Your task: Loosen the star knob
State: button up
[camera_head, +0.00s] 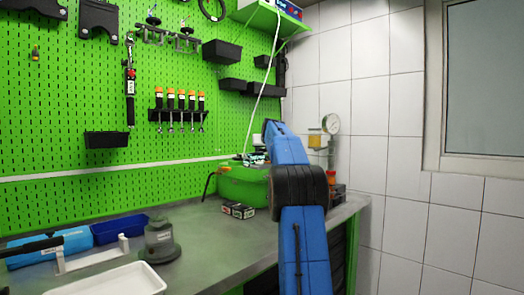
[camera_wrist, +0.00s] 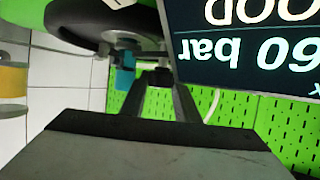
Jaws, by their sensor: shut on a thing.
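My gripper (camera_wrist: 157,84) shows in the wrist view, its two dark fingers converging and shut on a small dark piece, apparently the star knob (camera_wrist: 158,77). Only a little of the knob shows between the fingertips, so its shape and turn cannot be told. Just above it are grey metal fittings (camera_wrist: 125,38) and a small blue part (camera_wrist: 125,78). In the head view my blue arm reaches towards the green pump housing (camera_head: 240,187) on the bench. My gripper and the knob are hidden there behind the arm.
A dark display (camera_wrist: 255,40) with upside-down text, including "60 bar", stands close on the right in the wrist view. A large black round part (camera_wrist: 95,22) is at upper left. Small boxes (camera_head: 238,210) lie before the housing.

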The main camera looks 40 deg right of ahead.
jog(key=n+t+y, duration=0.1)
jog(key=n+y, duration=0.3)
jog(key=y, duration=0.1)
jog(key=shift+d+n+t, duration=0.15)
jog(key=shift+n+t, duration=0.25)
jog(key=shift+n+y, duration=1.5)
jog(key=shift+y, duration=0.4)
jog(key=shift+n+y, duration=0.4)
jog(key=shift+y, duration=0.2)
jog(key=o, duration=1)
jog(key=shift+o, duration=0.2)
jog(key=v, duration=1.7)
jog(key=shift+s+r, duration=0.15)
jog(key=shift+r, duration=0.05)
